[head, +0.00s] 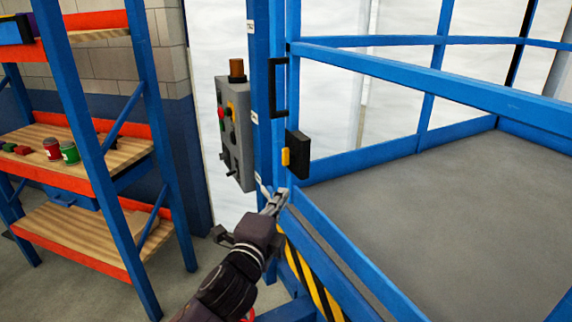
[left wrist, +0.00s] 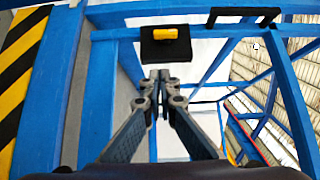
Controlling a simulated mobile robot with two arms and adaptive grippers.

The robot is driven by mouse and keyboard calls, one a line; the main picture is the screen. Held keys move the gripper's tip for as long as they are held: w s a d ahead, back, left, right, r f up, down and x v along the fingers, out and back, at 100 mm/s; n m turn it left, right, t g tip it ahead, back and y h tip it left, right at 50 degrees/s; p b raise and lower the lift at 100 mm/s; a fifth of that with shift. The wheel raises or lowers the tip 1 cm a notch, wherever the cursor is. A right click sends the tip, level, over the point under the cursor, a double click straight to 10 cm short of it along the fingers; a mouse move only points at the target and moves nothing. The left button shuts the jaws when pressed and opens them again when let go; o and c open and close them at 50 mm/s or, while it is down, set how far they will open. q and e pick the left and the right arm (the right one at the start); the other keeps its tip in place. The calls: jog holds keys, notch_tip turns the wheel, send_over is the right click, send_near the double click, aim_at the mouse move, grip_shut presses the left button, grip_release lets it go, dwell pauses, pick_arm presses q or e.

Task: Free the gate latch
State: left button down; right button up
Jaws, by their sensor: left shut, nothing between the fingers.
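The gate latch is a black box (head: 298,157) with a yellow tab (head: 285,157) on the blue gate post. In the left wrist view the black box (left wrist: 166,51) and its yellow tab (left wrist: 170,33) show just beyond my fingertips. My left gripper (head: 277,197) is shut and empty, below the latch and apart from it in the head view. It also shows in the left wrist view (left wrist: 160,75), with the fingertips together. A black handle (head: 277,87) is on the gate above the latch. My right gripper is not in view.
A grey control box (head: 235,130) with coloured buttons hangs on the post left of the latch. A blue-and-orange shelf (head: 80,180) with cans stands at left. Blue rails enclose a grey platform (head: 460,220) at right. A yellow-black striped panel (head: 312,280) is below.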

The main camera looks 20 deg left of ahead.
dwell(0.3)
pick_arm(q)
jog(key=p, duration=0.3)
send_near(289, 156)
jog(key=w+d+f, duration=0.1)
jog(key=w+d, duration=0.2)
jog(key=w+a, duration=0.1)
jog(key=w+a+p, duration=0.1)
jog(key=w, duration=0.1)
jog(key=shift+w+a+f+p, duration=0.1)
jog(key=shift+a+f+p, duration=0.2)
jog(key=shift+f, duration=0.1)
jog(key=shift+d, duration=0.1)
